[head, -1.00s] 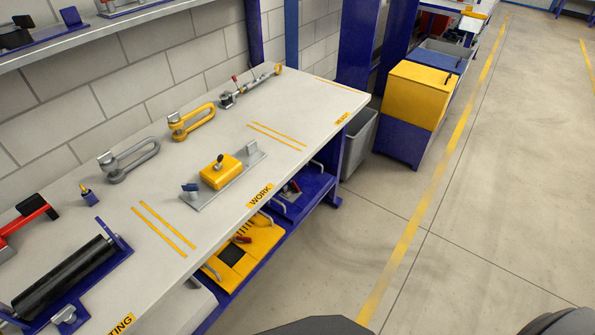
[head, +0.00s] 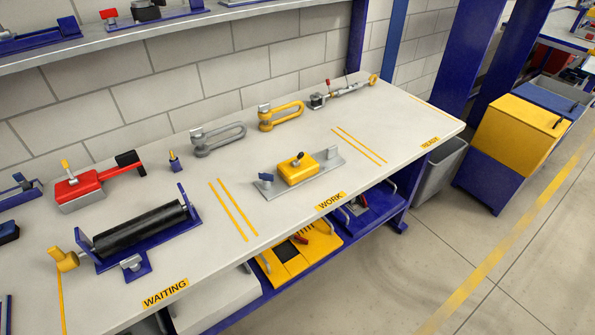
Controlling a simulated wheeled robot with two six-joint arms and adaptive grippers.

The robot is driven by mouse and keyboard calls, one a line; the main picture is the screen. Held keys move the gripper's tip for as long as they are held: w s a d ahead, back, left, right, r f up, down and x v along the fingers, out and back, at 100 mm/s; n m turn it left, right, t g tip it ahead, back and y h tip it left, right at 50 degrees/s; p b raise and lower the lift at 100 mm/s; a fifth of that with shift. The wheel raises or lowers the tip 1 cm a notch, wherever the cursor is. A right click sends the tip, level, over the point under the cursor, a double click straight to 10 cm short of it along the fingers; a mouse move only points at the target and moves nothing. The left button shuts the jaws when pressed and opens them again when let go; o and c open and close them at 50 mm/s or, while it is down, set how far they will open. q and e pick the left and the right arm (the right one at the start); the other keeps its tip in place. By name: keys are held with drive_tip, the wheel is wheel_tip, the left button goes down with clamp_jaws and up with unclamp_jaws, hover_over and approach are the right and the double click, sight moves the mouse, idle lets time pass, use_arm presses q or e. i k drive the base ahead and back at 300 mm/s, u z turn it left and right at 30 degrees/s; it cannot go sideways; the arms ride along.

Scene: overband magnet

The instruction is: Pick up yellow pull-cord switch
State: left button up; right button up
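The yellow pull-cord switch (head: 299,169) is a yellow box with a small dark and metal lever on top. It sits on a grey mounting plate (head: 329,163) on the bench top, behind the WORK label. A small upright grey-blue tab stands at the plate's left end. Neither of my grippers shows in the head view.
The pale bench (head: 390,120) also holds a black roller on a blue bracket (head: 140,228), a red switch (head: 83,185), a grey shackle (head: 217,139), a yellow shackle (head: 281,116) and a turnbuckle (head: 342,92). A yellow cabinet (head: 520,127) stands right. Bench surface around the plate is clear.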

sight(288, 177)
drive_tip(key=z, duration=1)
drive_tip(key=k, duration=1.3)
drive_tip(key=z, duration=1.1)
drive_tip(key=i, duration=2.6)
drive_tip(key=u, duration=0.7)
drive_tip(key=i, duration=1)
drive_tip(key=u, duration=1.65)
drive_tip(key=i, duration=0.95)
drive_tip(key=u, duration=0.9)
